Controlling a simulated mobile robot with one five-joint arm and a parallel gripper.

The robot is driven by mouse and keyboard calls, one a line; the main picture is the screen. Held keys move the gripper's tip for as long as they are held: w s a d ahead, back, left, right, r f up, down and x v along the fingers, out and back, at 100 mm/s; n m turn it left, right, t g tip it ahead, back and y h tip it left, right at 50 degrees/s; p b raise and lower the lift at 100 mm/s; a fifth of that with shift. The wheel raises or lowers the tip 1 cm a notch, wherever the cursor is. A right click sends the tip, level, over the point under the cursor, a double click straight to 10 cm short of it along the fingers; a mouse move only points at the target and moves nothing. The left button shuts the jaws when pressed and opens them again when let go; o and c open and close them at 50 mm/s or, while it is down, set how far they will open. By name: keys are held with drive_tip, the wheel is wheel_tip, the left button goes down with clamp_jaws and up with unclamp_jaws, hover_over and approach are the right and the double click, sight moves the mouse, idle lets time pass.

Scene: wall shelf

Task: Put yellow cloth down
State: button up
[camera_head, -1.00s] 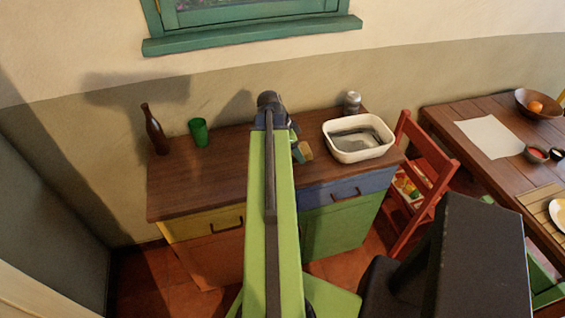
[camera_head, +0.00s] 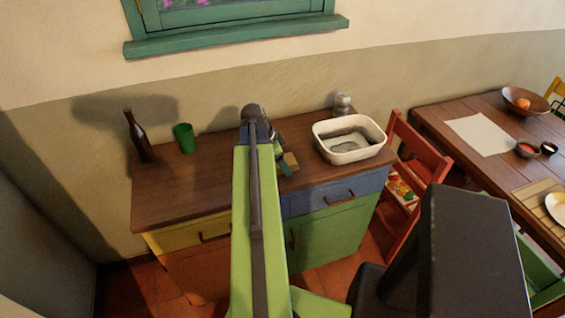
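A small dull-yellow piece (camera_head: 291,161), which looks like the yellow cloth, shows just right of the end of my arm, over the brown top of the sideboard. My gripper (camera_head: 284,164) is beside it and mostly hidden behind my green arm; only a small teal part shows. The cloth piece appears to touch or overlap this part. I cannot tell whether the fingers hold it, or whether it rests on the wood.
The sideboard top (camera_head: 190,188) holds a dark bottle (camera_head: 139,138), a green cup (camera_head: 184,138), a white basin (camera_head: 352,154) and a grey jar (camera_head: 342,103). Bare wood lies left of my arm. A red chair (camera_head: 417,165) and a dining table (camera_head: 440,120) stand right.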

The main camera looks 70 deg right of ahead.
drive_tip(key=shift+o, duration=0.7)
drive_tip(key=shift+r, duration=0.1)
drive_tip(key=shift+r+p, duration=0.2)
drive_tip(key=shift+p, duration=0.1)
drive_tip(key=p+v, duration=1)
drive_tip(key=v, duration=0.1)
drive_tip(key=shift+r+p, duration=0.35)
drive_tip(key=shift+p, duration=0.05)
drive_tip(key=shift+w, duration=0.1)
